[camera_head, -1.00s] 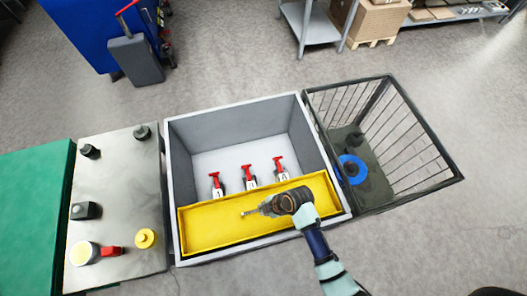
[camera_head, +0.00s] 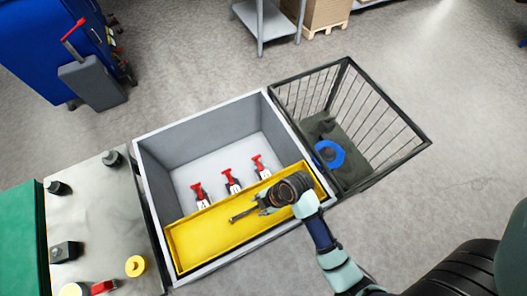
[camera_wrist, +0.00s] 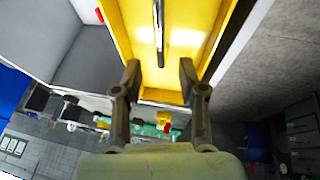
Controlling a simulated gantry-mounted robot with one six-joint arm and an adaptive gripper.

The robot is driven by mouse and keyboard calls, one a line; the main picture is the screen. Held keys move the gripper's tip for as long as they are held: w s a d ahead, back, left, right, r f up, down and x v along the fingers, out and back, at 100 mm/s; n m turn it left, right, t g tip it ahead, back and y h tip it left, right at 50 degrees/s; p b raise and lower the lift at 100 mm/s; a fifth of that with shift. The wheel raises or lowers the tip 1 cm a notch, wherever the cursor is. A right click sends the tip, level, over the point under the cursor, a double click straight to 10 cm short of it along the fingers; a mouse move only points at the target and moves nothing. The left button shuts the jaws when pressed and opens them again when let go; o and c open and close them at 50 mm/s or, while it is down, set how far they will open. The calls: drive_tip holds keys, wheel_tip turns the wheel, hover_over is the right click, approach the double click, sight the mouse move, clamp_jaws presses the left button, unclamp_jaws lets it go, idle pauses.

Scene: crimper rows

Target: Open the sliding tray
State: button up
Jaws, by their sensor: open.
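The sliding tray is a shallow yellow tray (camera_head: 195,243) lying across the front part of a grey open box (camera_head: 150,170). It fills much of the wrist view too (camera_wrist: 201,14). A thin dark bar (camera_head: 241,215), apparently its handle, runs lengthwise along the tray's middle; it shows in the wrist view (camera_wrist: 159,28). My gripper (camera_head: 262,207) is over the right part of the tray. In the wrist view its fingers (camera_wrist: 160,68) are apart, one on each side of the bar's line, near the bar's close end. Contact cannot be told.
Several red-handled tools (camera_head: 230,178) stand in the box behind the tray. A black wire basket (camera_head: 400,152) with a blue ring (camera_head: 329,154) adjoins on the right. A metal table (camera_head: 95,225) with small items adjoins on the left.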

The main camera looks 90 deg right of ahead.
drive_tip(key=v, duration=0.4)
drive_tip(key=shift+r, duration=0.1)
idle(0.4)
